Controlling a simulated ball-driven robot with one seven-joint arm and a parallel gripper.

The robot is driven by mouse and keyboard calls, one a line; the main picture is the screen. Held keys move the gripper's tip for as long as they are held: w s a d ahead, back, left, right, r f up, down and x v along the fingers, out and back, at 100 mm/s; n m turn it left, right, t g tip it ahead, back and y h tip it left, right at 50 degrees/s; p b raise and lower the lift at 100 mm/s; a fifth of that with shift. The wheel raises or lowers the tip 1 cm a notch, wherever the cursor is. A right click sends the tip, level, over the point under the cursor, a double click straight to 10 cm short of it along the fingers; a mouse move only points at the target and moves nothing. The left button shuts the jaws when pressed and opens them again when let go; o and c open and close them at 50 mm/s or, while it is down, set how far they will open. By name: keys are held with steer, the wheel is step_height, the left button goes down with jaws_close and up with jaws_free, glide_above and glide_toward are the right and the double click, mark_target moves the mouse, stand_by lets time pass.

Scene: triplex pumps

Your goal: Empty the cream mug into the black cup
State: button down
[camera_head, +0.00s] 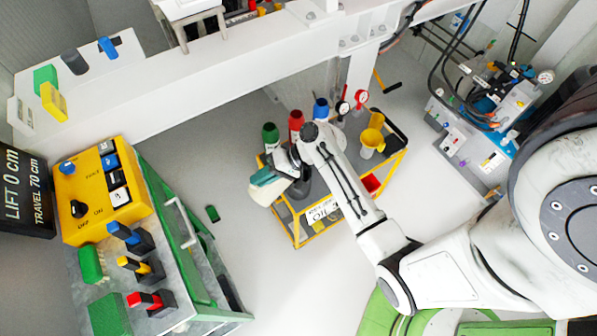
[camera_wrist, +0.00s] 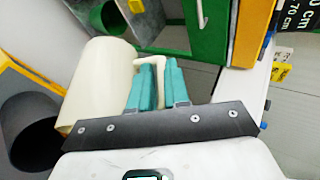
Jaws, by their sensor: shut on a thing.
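The cream mug (camera_wrist: 98,82) shows side-on at the left of the wrist view, lying across that picture. My gripper (camera_wrist: 158,68) has its teal fingers closed on the mug's handle. In the head view the mug (camera_head: 266,194) and my gripper (camera_head: 266,178) are above the left end of a yellow-edged cart. The black cup (camera_wrist: 36,135) is a dark round shape at the lower left of the wrist view, close to the mug. In the head view the cup (camera_head: 299,187) is just right of the mug, partly behind my arm. I cannot see the mug's contents.
On the cart (camera_head: 325,212) stand a green bottle (camera_head: 270,135), a red bottle (camera_head: 296,121), a blue bottle (camera_head: 321,108) and a yellow funnel-like jug (camera_head: 373,132). A green cabinet (camera_head: 170,215) with a yellow control box (camera_head: 100,190) stands to the left. Grey floor lies between.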

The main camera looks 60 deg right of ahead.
steer(key=shift+s+d+r+t+y+b, duration=0.2)
steer(key=shift+d+r+t+y+b, duration=0.1)
steer(key=shift+d+r+y+b, duration=0.15)
steer(key=shift+s+d+r+t+y+b, duration=0.15)
steer(key=shift+d+r+t+y+b, duration=0.15)
steer(key=shift+d+r+y, duration=0.15)
steer(key=shift+d, duration=0.1)
steer(key=shift+s+d+r+m+t+y, duration=0.15)
steer(key=shift+s+d+r+t+y, duration=0.1)
steer(key=shift+d, duration=0.25)
steer(key=shift+s+d+r+m+t+y, duration=0.15)
steer(key=shift+s+d+m, duration=0.1)
steer(key=shift+d, duration=0.3)
steer(key=shift+s+d+r+m+t+y, duration=0.1)
steer(key=shift+s+d+r+t+y, duration=0.15)
steer(key=shift+d, duration=0.25)
steer(key=shift+s+d+r+t+y, duration=0.15)
steer(key=shift+d+t+y, duration=0.05)
steer(key=shift+d+y, duration=0.15)
steer(key=shift+s+d+r+t+y, duration=0.1)
steer(key=shift+s+d+t+y, duration=0.1)
steer(key=shift+d, duration=0.15)
